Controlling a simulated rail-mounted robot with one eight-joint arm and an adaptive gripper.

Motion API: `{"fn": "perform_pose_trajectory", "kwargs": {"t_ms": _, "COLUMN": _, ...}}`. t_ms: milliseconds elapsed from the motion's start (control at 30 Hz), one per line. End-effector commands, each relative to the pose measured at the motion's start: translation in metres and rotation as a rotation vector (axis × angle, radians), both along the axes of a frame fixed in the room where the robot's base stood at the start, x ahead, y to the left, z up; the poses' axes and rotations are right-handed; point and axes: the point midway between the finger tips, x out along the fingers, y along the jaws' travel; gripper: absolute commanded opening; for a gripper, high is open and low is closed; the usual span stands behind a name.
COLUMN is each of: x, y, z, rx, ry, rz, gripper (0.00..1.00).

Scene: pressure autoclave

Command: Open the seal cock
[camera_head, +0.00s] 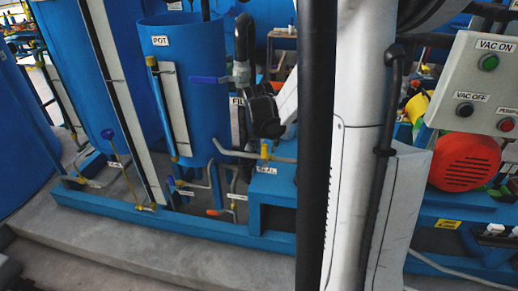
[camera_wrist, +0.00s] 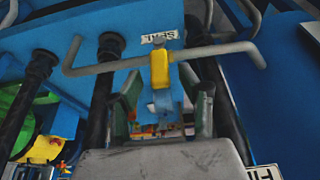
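The seal cock has a yellow handle (camera_wrist: 160,72) on a thin grey pipe (camera_wrist: 105,66), in front of a blue surface with an upside-down SEAL label (camera_wrist: 160,37). In the wrist view the handle stands across the pipe. My gripper (camera_wrist: 160,88) is open, with one finger on each side of the handle; gaps show on both sides. In the head view the yellow handle (camera_head: 264,150) is small, just below my dark gripper (camera_head: 265,125). My fingertips are hard to make out there.
A blue POT tank (camera_head: 185,80) and a blue-handled valve (camera_head: 210,80) stand left of my gripper. An orange-handled valve (camera_head: 216,212) is lower down. A control panel (camera_head: 485,85) and a red motor cover (camera_head: 466,160) are at right. My arm hides the middle.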

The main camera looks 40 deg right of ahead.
Motion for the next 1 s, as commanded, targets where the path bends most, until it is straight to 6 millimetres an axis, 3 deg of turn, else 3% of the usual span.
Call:
{"fn": "perform_pose_trajectory", "kwargs": {"t_ms": 200, "x": 0.003, "y": -0.005, "z": -0.015, "rx": 0.0, "ry": 0.0, "rz": 0.001, "gripper": 0.38}}
{"fn": "perform_pose_trajectory", "kwargs": {"t_ms": 500, "x": 0.003, "y": -0.005, "z": -0.016, "rx": 0.0, "ry": 0.0, "rz": 0.001, "gripper": 0.38}}
{"fn": "perform_pose_trajectory", "kwargs": {"t_ms": 800, "x": 0.003, "y": -0.005, "z": -0.016, "rx": 0.0, "ry": 0.0, "rz": 0.001, "gripper": 0.01}}
{"fn": "perform_pose_trajectory", "kwargs": {"t_ms": 1000, "x": 0.004, "y": -0.005, "z": -0.016, "rx": 0.0, "ry": 0.0, "rz": 0.001, "gripper": 0.0}}
